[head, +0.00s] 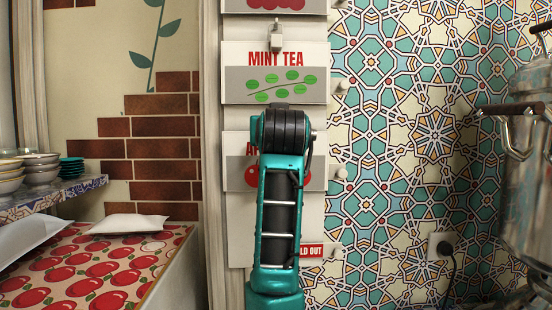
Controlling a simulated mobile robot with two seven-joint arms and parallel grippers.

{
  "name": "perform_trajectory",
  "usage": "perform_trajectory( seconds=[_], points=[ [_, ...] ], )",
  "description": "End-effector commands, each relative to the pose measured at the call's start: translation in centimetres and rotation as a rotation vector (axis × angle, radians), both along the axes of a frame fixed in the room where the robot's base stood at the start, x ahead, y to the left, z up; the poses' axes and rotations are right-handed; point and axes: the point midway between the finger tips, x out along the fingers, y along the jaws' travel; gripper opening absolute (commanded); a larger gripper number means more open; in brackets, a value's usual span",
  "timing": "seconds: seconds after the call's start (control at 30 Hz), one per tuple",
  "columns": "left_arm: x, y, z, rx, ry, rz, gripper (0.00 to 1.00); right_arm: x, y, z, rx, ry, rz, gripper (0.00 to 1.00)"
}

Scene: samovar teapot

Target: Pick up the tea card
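A white card marked MINT TEA (235,58), with red letters and a green sprig on a grey band, hangs upright on the wall panel in the upper middle of the head view. A small grey metal piece (276,38) sits at its top edge; I cannot tell if it is a hook or a clip. A second card with red fruit (238,143) hangs below, mostly covered by a teal and black arm of mine. This arm rises from the bottom middle. No gripper fingers are clearly visible, and I cannot tell which arm it is.
Another card (240,5) is cut off at the top. A SOLD OUT label, partly hidden, shows low on the panel (310,250). A metal samovar (530,190) stands at the right edge. Bowls (40,170) sit on a left shelf above an apple-print counter (85,270).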

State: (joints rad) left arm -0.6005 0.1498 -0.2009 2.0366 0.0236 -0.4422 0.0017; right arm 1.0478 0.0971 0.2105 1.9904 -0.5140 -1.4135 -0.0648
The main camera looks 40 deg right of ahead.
Motion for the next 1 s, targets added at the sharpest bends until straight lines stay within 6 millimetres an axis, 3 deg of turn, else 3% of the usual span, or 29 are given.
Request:
perform_trajectory(
  seconds=[0.33,1.0],
  points=[
    [0.02,-0.12,0.03,-0.004,0.0,0.001,0.43,0.0,0.03,-0.02,0.0,0.0,0.0,0.01],
    [0.02,-0.14,0.23,-0.004,-0.003,0.001,0.43,-0.39,0.46,0.69,-0.002,-0.002,0.002,0.0]
  ],
)
